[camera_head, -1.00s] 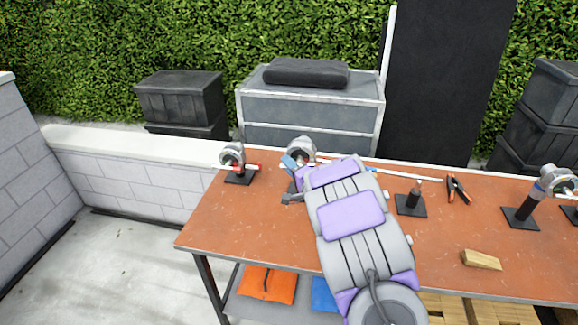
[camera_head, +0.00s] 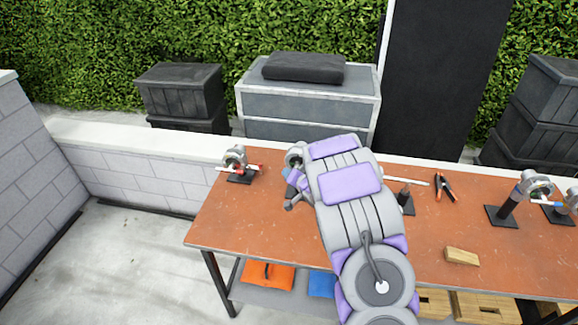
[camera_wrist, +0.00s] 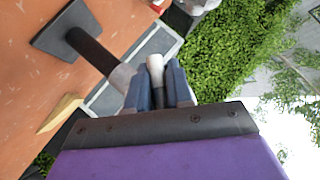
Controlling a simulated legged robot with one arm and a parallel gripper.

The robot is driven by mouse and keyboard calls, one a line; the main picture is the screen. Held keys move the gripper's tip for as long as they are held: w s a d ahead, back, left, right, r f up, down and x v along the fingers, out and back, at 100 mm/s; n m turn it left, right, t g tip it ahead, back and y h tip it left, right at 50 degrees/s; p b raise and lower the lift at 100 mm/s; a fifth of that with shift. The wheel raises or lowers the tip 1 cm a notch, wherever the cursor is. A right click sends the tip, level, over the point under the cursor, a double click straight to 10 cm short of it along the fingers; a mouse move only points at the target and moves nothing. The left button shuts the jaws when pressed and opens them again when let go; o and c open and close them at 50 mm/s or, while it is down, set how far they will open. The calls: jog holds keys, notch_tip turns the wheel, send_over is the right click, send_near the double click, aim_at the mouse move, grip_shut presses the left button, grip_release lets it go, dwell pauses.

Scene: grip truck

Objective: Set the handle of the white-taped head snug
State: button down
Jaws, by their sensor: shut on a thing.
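A grey metal head (camera_head: 295,157) stands at the back of the bench, partly hidden behind my arm. My gripper (camera_head: 290,176) is at its near side. In the wrist view, the dark blue fingers of my gripper (camera_wrist: 160,85) are shut on a thin handle (camera_wrist: 155,66) with a pale, whitish end. A dark post (camera_wrist: 92,50) on a square black base (camera_wrist: 58,32) rises beside the fingers and meets a grey part next to them. I cannot tell whether this head bears white tape, or how tight the handle sits.
Another head (camera_head: 235,156) with red on its handle stands at the left, and a blue-banded head (camera_head: 535,185) at the right. Pliers (camera_head: 445,187) and a wood block (camera_head: 462,257) lie on the orange bench (camera_head: 240,225). The bench's left front is clear.

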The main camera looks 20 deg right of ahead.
jog(key=shift+s+f+n+g+h, duration=0.1)
jog(key=shift+f+n+g+h, duration=0.1)
jog(key=shift+n+g+h, duration=0.35)
jog(key=shift+s+d+f+n+g+h, duration=0.2)
jog(key=shift+d+f+n+g+h, duration=0.1)
jog(key=shift+n+g+h, duration=0.35)
jog(key=shift+s+d+n+g+h+b, duration=0.1)
jog(key=shift+d+n+g+h+b, duration=0.15)
jog(key=shift+g+h+b, duration=0.3)
jog(key=shift+s+d+n+g+h+b, duration=0.1)
jog(key=shift+n+g+h+b, duration=0.2)
jog(key=shift+b, duration=0.45)
jog(key=c, duration=1.2)
grip_release()
jog(key=shift+w, duration=0.1)
jog(key=shift+o, duration=0.3)
jog(key=shift+r, duration=0.1)
jog(key=shift+r, duration=0.1)
